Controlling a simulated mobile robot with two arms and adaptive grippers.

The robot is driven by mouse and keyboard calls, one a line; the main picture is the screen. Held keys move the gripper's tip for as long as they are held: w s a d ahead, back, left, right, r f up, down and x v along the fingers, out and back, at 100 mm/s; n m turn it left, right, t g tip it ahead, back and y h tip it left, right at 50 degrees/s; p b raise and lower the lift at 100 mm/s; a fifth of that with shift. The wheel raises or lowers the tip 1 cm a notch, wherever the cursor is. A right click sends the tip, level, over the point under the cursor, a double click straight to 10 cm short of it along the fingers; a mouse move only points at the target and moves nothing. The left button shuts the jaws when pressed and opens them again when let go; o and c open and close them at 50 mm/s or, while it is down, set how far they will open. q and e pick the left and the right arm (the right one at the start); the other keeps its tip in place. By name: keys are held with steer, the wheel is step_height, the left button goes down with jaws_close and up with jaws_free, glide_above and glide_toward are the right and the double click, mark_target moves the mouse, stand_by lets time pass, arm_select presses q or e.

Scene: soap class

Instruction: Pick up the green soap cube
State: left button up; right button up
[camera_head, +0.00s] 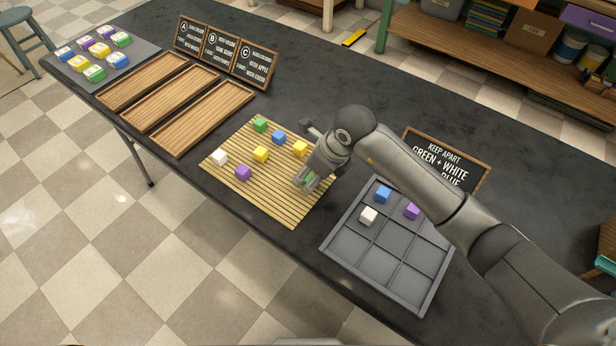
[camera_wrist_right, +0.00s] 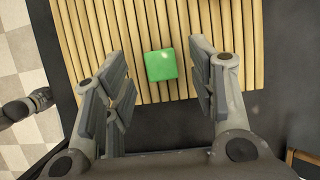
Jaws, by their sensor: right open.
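A green soap cube (camera_wrist_right: 160,65) lies on the slatted wooden mat (camera_wrist_right: 140,20), near its edge, in the right wrist view. My right gripper (camera_wrist_right: 160,92) is open, with its fingers on either side of the cube and gaps on both sides. In the head view my right gripper (camera_head: 311,183) points down over the mat's right corner. A bit of green cube (camera_head: 308,179) shows between its fingers, mostly hidden by them. Another green cube (camera_head: 260,124) sits at the mat's far corner.
Blue (camera_head: 278,136), yellow (camera_head: 261,154), white (camera_head: 219,157) and purple (camera_head: 243,172) cubes share the mat. A grey divided tray (camera_head: 407,284) holding three cubes stands to the right. Wooden trays (camera_head: 203,118) lie empty at left. A "keep apart" sign (camera_head: 447,160) stands behind my arm.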

steer(key=shift+x, duration=0.8)
steer(key=shift+w, duration=0.1)
steer(key=shift+c, duration=0.4)
steer(key=c, duration=0.8)
steer(key=shift+c, duration=0.2)
steer(key=shift+r, duration=0.2)
